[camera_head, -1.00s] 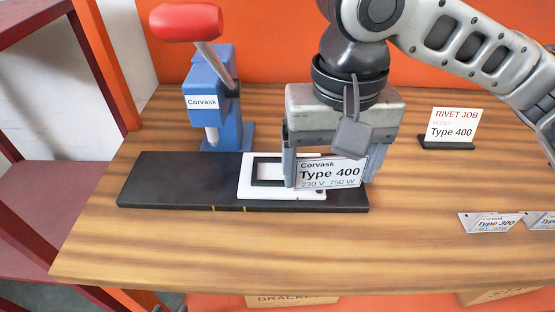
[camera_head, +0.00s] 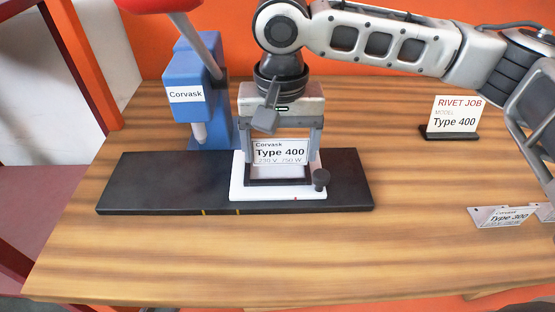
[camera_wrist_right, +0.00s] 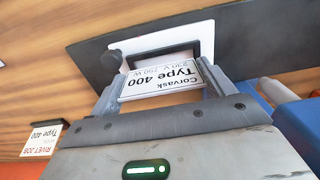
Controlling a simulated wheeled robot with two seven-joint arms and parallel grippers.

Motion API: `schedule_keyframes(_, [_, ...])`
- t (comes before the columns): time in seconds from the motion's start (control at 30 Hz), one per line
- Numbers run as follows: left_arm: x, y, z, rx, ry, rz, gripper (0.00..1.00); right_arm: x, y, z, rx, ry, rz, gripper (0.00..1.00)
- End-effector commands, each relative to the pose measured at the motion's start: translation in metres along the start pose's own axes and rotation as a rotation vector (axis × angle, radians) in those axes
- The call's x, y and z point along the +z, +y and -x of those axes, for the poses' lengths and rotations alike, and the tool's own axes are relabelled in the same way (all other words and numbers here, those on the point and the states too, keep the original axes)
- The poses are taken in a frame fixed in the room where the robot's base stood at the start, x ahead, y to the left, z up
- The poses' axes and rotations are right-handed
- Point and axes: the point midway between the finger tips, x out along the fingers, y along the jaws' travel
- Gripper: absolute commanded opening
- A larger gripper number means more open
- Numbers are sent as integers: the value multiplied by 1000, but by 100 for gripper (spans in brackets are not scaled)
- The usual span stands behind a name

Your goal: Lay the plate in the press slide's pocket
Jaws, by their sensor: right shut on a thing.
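The plate (camera_head: 280,152), white and marked "Corvask Type 400", is held between the fingers of my right gripper (camera_head: 281,150), which is shut on it. It is tilted, its face toward the head camera, above the pocket of the press slide (camera_head: 240,190). The slide is white with a dark-rimmed pocket (camera_head: 276,182) and a black knob (camera_head: 321,178) at its right. In the right wrist view the plate (camera_wrist_right: 163,80) spans the fingers, with the pocket just beyond it. Whether the plate touches the slide I cannot tell. My left gripper is not in view.
The slide sits on a black base rail (camera_head: 150,185). A blue Corvask press (camera_head: 195,95) with a red handle stands behind it. A "Rivet Job, Type 400" sign (camera_head: 456,115) stands at the right. A Type 300 plate (camera_head: 503,216) lies at the right. The front of the table is clear.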

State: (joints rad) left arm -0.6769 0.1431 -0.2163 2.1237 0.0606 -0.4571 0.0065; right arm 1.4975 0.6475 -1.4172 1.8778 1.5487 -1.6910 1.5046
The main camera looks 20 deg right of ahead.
Motion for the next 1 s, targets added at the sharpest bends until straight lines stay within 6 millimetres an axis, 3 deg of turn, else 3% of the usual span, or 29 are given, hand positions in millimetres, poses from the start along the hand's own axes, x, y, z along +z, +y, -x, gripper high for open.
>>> schedule_keyframes(0.17, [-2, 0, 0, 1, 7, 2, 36, -7, -3, -10, 2, 0, -1, 58])
schedule_keyframes(0.4, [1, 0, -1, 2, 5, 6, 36, -9, -4, -42, 1, 0, 0, 58])
schedule_keyframes(0.77, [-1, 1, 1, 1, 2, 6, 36, -9, -4, -44, 0, 1, 0, 58])
schedule_keyframes(0.8, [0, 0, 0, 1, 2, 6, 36, -9, -4, -45, 0, 2, 0, 90])
schedule_keyframes(0.83, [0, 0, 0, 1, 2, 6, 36, -9, -4, -45, 0, 2, 0, 98])
schedule_keyframes(1.0, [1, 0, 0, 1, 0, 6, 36, -9, -4, -45, 0, 2, 0, 100])
